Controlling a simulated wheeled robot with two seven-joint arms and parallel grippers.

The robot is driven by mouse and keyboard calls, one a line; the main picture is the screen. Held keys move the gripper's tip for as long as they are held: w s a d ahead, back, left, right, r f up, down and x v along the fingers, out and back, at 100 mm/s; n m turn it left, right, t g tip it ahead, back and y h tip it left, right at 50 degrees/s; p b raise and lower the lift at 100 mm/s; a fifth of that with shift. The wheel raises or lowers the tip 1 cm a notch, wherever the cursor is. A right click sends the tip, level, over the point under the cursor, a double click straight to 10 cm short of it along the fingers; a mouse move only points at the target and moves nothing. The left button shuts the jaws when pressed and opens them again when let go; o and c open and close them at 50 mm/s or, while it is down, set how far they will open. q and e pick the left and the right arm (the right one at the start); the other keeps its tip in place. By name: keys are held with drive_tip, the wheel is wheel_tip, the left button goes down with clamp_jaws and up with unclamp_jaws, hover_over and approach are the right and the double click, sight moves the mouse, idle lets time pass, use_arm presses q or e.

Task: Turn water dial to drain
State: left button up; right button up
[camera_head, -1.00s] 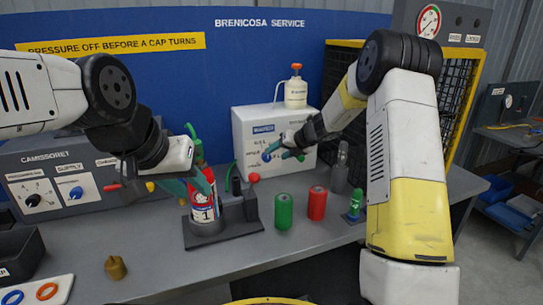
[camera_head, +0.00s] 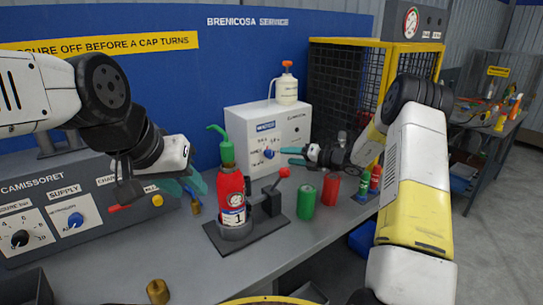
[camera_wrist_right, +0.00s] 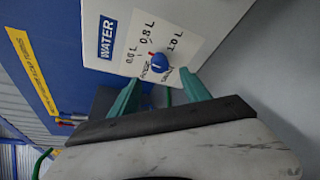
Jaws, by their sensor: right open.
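The water dial is a blue knob (camera_head: 269,154) on the front of the white water box (camera_head: 240,130). In the right wrist view the dial (camera_wrist_right: 160,62) sits below the WATER label, among printed volumes and two small words too blurred to read. I cannot tell its exact setting. My right gripper (camera_head: 290,156) is open, just right of the dial in the head view. In the wrist view its green fingers (camera_wrist_right: 163,88) are spread on either side, short of the dial. My left gripper (camera_head: 188,184) is open and empty, left of the red extinguisher (camera_head: 232,188).
The extinguisher stands in a dark holder (camera_head: 262,228) with a red-knobbed lever. Green (camera_head: 306,202) and red (camera_head: 331,190) cylinders stand in front of the box. A black mesh cage (camera_head: 340,85) is behind right. A supply panel (camera_head: 60,215) is left. Open bench shows in front.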

sight(272, 155)
drive_tip(key=x, duration=0.7)
drive_tip(key=shift+w+a+f, duration=0.1)
drive_tip(key=shift+w+a, duration=0.1)
drive_tip(key=shift+a, duration=0.05)
drive_tip(key=shift+c, duration=0.2)
clamp_jaws()
drive_tip(key=shift+n+h, duration=0.6)
drive_tip(key=shift+n, duration=0.4)
drive_tip(key=shift+s+a+n+t+h, duration=0.15)
drive_tip(key=shift+n+t+h, duration=0.25)
drive_tip(key=shift+n+h, duration=0.75)
drive_tip(key=shift+n, duration=0.35)
